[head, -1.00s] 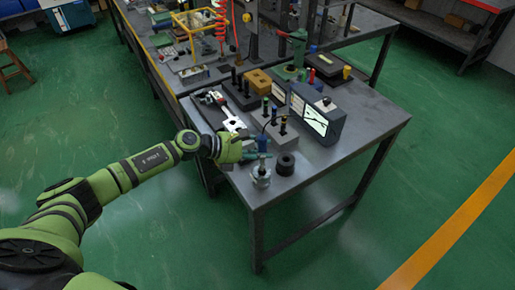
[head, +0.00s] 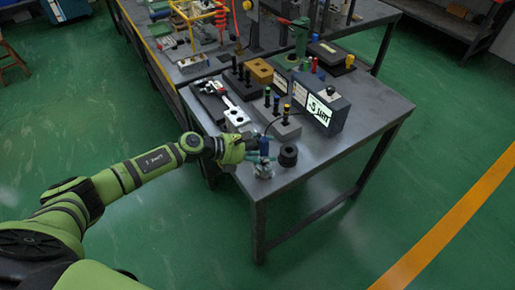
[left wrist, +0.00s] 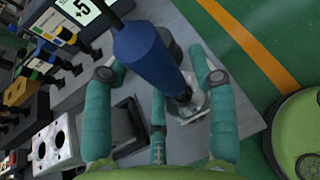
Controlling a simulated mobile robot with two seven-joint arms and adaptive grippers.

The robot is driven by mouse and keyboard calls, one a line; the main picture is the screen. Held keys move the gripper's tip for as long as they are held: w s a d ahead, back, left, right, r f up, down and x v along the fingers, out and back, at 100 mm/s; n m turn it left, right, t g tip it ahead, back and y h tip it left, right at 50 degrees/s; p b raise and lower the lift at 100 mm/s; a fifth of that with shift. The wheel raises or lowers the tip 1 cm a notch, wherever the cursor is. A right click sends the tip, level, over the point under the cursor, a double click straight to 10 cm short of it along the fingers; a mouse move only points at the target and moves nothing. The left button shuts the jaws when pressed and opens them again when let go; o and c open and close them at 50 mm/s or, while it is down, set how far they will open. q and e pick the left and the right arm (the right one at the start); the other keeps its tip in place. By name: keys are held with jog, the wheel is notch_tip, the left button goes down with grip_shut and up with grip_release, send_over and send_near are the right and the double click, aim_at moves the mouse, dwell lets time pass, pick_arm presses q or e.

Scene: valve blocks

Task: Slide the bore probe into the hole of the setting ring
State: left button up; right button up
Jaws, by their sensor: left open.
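The bore probe (head: 264,145) has a blue body and stands roughly upright near the table's front corner. In the left wrist view the probe (left wrist: 146,52) tapers down to a silvery ring-like piece (left wrist: 187,106), apparently the setting ring, on a pale plate. The probe's lower end meets this piece; how deep it sits is hidden. The silvery piece also shows in the head view (head: 263,170), just below the probe. My left gripper (head: 262,157) is open, its teal fingers spread around the probe with visible gaps in the left wrist view (left wrist: 160,82). My right gripper is out of view.
A black ring (head: 288,155) stands close to the right of the probe. A grey block with several coloured-top plugs (head: 279,127) and a meter with a lit screen (head: 321,110) stand behind. The table's front right is clear.

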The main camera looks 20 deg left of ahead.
pick_arm(q)
jog(key=shift+s+a+r, duration=0.1)
jog(key=shift+s+a, duration=0.1)
jog(key=shift+a, duration=0.1)
jog(key=b+v, duration=0.3)
jog(key=v, duration=0.7)
jog(key=w+a+f+n+t+y, duration=0.1)
jog(key=a+f+n+t+y, duration=0.15)
jog(key=f+n, duration=0.6)
jog(key=w+a+f+n+t+y, duration=0.1)
jog(key=a+f+n+t+y, duration=0.2)
jog(key=f+n, duration=0.5)
jog(key=s+a+f+n+g+y, duration=0.35)
jog(key=s+f+n, duration=0.45)
jog(key=f+n, duration=0.4)
jog(key=s+d+f+n+g+y, duration=0.1)
jog(key=s+d+f+n+g, duration=0.1)
jog(key=s+f+n, duration=0.5)
jog(key=s+d+f+n+g+y, duration=0.1)
jog(key=s+d+f+n+g, duration=0.15)
jog(key=s+f, duration=0.8)
jog(key=s+d+f+n+g, duration=0.1)
jog(key=s+d+n+g, duration=0.1)
jog(key=s, duration=0.7)
jog(key=s+d+f+n+g, duration=0.2)
jog(key=s+d, duration=0.3)
jog(key=s, duration=0.5)
jog(key=shift+f+n+g, duration=0.2)
jog(key=shift+n+g, duration=0.15)
jog(key=shift+n, duration=0.35)
